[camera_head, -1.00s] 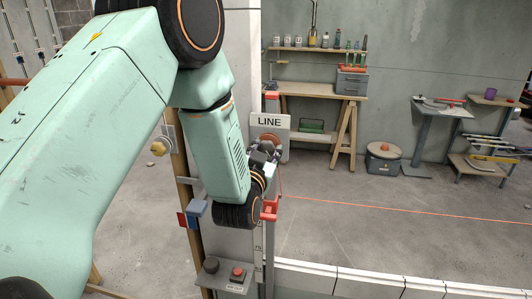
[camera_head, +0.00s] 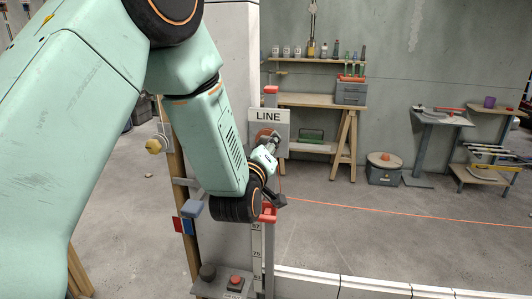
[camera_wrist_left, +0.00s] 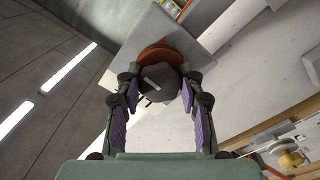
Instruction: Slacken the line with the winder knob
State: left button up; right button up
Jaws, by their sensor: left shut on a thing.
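The winder is a red-brown disc (camera_head: 263,134) beside the white LINE sign (camera_head: 269,117) on the post. It also shows in the left wrist view (camera_wrist_left: 158,54), with a dark faceted knob (camera_wrist_left: 156,82) on its front. My left gripper (camera_wrist_left: 160,86) is shut on the knob, its fingers with purple pads on either side. In the head view the left gripper (camera_head: 270,153) reaches up to the disc and partly hides it; the knob is hidden there. The orange line (camera_head: 400,211) runs from the post to the right edge. My right gripper is not in view.
A red bracket (camera_head: 268,213) and a numbered scale (camera_head: 256,252) are on the post below my wrist. A box with a red button (camera_head: 235,281) stands lower down. A workbench (camera_head: 310,100) and a lidded bin (camera_head: 384,168) stand at the back wall. The floor between is clear.

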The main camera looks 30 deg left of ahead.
pick_arm(q)
jog(key=n+b, duration=0.2)
jog(key=n, duration=0.1)
jog(key=shift+r+n, duration=0.15)
jog(key=shift+n, duration=0.25)
jog(key=n+b, duration=0.3)
jog(key=n, duration=0.1)
jog(key=shift+n, duration=0.4)
jog(key=n+b, duration=0.2)
jog(key=n, duration=0.1)
jog(key=shift+n+b, duration=0.3)
jog(key=n+b, duration=0.2)
jog(key=n, duration=0.1)
jog(key=shift+n+y+b, duration=0.3)
jog(key=shift+b, duration=0.1)
jog(key=n+b, duration=0.2)
jog(key=shift+n, duration=0.4)
jog(key=n+b, duration=0.6)
jog(key=b, duration=0.1)
jog(key=shift+f, duration=0.25)
jog(key=shift+n+b, duration=1.3)
jog(key=shift+n, duration=0.3)
jog(key=shift+f, duration=0.1)
